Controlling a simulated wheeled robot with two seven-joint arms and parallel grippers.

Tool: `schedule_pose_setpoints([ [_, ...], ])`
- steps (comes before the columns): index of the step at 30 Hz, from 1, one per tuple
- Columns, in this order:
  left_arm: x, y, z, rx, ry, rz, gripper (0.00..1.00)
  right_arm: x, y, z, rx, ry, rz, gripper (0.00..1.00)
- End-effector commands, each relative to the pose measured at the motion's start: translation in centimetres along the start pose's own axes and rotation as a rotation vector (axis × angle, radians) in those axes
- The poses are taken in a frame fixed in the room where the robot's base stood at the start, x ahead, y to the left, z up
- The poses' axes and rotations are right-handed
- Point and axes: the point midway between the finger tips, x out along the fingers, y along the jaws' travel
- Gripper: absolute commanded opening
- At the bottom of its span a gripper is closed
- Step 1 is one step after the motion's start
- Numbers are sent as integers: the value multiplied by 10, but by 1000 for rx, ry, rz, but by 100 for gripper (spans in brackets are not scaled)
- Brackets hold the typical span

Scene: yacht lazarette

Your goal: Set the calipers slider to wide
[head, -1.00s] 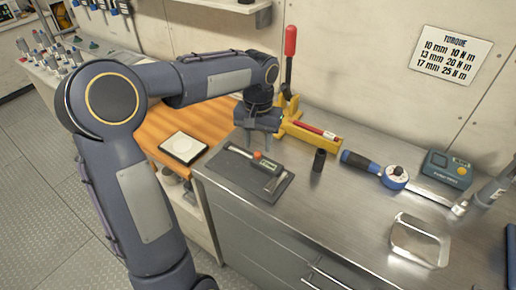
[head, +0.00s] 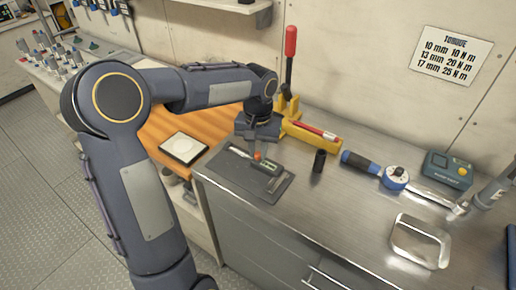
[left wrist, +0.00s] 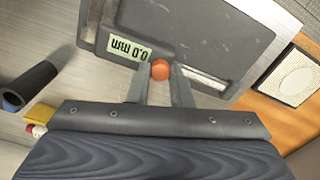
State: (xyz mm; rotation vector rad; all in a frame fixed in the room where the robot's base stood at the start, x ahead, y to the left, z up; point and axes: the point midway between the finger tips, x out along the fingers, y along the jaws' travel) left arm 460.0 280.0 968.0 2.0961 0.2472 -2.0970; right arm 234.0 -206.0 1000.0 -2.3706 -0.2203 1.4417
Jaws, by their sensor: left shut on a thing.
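The calipers lie on a dark grey mat (head: 226,175) on the steel bench. Their slider (head: 266,166) carries a small display and an orange knob (head: 258,156). In the left wrist view the display (left wrist: 129,49) reads 0.0 mm, upside down. My left gripper (head: 256,154) points down over the mat. In the left wrist view my left gripper (left wrist: 160,76) has its fingers on both sides of the orange knob (left wrist: 160,69) and is shut on it. My right gripper is not in view.
A yellow press with a red handle (head: 290,45) stands behind the mat. A black socket (head: 319,160), a blue torque wrench (head: 394,178), a teal meter (head: 448,168) and a metal tray (head: 420,243) are to the right. A white square pad (head: 184,148) lies on wood at left.

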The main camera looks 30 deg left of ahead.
Motion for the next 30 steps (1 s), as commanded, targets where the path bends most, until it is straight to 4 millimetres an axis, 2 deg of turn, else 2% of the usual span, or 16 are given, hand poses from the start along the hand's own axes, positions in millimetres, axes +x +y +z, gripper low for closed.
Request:
schedule_pose_setpoints([
  [4, -1, -4, -2, -2, 0, 0, 0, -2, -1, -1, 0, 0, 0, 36],
  [12, -2, -40, -14, -4, 1, -1, 0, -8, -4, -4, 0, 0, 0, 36],
  [20, -1, -41, -14, 0, 3, 0, 0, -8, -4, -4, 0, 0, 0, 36],
  [21, -1, -41, -14, 0, 3, 0, 20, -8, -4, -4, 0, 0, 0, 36],
  [24, -1, -41, -14, 0, 2, 0, 33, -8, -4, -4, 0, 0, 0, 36],
  [26, -1, -41, -14, 0, 2, 0, 41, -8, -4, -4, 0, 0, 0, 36],
  [30, 0, -41, -14, 0, 1, -1, 41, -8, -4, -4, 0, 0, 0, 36],
])
